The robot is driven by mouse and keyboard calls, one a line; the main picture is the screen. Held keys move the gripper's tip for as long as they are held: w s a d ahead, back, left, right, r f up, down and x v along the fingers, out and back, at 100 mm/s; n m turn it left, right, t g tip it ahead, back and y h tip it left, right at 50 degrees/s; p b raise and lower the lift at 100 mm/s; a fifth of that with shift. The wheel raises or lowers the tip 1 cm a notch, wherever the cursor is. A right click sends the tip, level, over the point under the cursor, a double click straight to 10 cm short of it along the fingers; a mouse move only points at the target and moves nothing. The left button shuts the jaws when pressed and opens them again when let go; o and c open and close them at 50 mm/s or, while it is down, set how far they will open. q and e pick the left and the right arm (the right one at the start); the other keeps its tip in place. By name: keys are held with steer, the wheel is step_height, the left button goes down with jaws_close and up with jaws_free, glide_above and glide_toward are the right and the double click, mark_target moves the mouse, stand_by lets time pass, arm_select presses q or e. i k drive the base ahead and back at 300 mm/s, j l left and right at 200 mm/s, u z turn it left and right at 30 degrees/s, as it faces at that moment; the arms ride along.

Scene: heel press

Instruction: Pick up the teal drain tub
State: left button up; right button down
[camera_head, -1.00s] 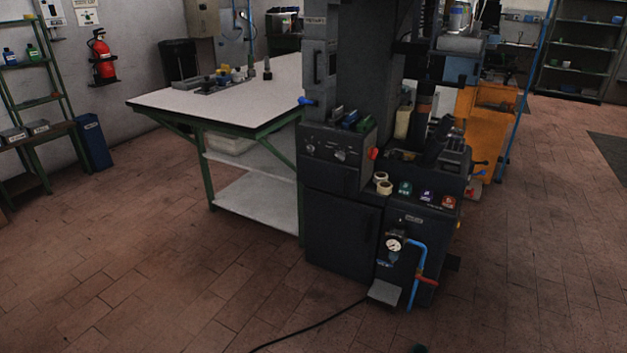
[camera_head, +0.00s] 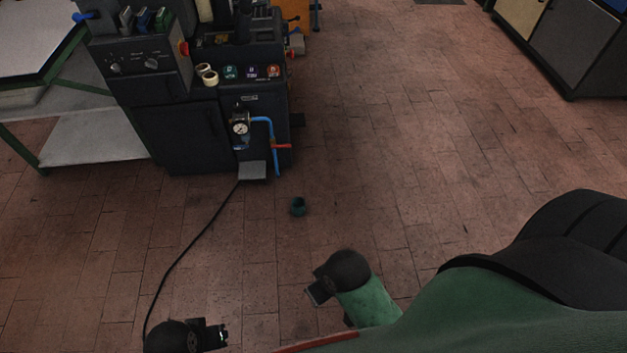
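The teal drain tub (camera_head: 298,207) is a small dark teal round vessel on the brick floor, in front of the heel press and a little right of its pedal. Nothing touches it. My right gripper (camera_head: 316,293) is nearer to me, below the tub in the picture and apart from it. My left gripper (camera_head: 216,335) is at the bottom edge, left of the right one and further from the tub. Their fingers are too small and dark to tell whether they are open. No object shows in either gripper.
The dark heel press (camera_head: 190,125) stands at the upper left with a gauge, blue pipe and grey pedal (camera_head: 252,170). A black cable (camera_head: 185,255) runs along the floor on the left. A workbench shelf (camera_head: 90,137) is far left. Floor to the right of the press is clear.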

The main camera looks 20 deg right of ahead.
mark_target(298, 202)
steer(key=z, duration=0.9)
steer(key=i+j+z, duration=0.1)
steer(key=j+z, duration=0.3)
steer(key=j, duration=0.35)
steer(key=j+z, duration=0.45)
steer(key=j, duration=0.95)
steer(key=k+j, duration=0.1)
steer(key=j, duration=0.55)
steer(key=z, duration=0.05)
